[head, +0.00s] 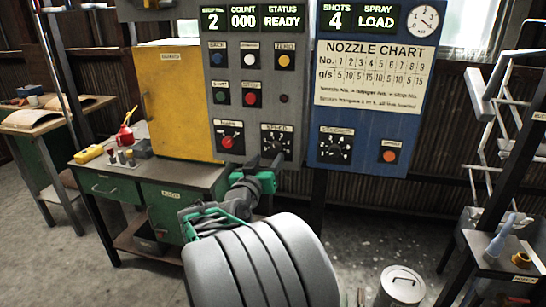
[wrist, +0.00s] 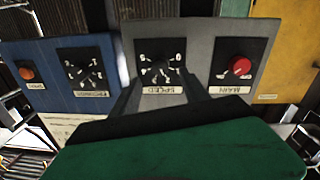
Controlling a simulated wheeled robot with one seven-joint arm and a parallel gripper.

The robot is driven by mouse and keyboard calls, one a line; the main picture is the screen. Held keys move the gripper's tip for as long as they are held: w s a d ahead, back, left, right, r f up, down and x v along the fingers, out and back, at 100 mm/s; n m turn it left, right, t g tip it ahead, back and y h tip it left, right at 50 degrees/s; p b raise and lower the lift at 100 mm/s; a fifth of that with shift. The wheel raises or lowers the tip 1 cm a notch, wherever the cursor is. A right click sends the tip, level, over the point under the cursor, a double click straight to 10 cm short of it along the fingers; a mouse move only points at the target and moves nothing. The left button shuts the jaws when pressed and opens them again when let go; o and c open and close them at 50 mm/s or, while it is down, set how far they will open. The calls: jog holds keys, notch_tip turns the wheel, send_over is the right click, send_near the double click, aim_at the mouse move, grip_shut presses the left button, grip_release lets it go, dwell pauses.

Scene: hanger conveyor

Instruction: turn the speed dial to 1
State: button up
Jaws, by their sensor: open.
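The speed dial (head: 278,141) is a black knob on a dark plate with white marks, low on the grey control panel (head: 262,100). In the wrist view the speed dial (wrist: 160,70) appears upside down, with its label below it. Its pointer setting is too small and partly covered to read. My gripper (head: 272,158) is open just in front of the dial, slightly below it in the head view. In the wrist view the dark fingers of my gripper (wrist: 162,84) reach up on either side of the dial. Whether they touch the knob I cannot tell.
The red main knob (head: 228,141) is left of the speed dial. A blue panel (head: 375,125) on the right has another dial (head: 335,147) and an orange button (head: 389,156). A yellow cabinet (head: 176,100) stands left on a green bench (head: 175,205).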

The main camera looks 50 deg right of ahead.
aim_at(275, 149)
jog(key=p+x, duration=0.1)
jog(key=x, duration=0.5)
jog(key=shift+d, duration=0.1)
jog(key=shift+c, duration=0.4)
grip_shut()
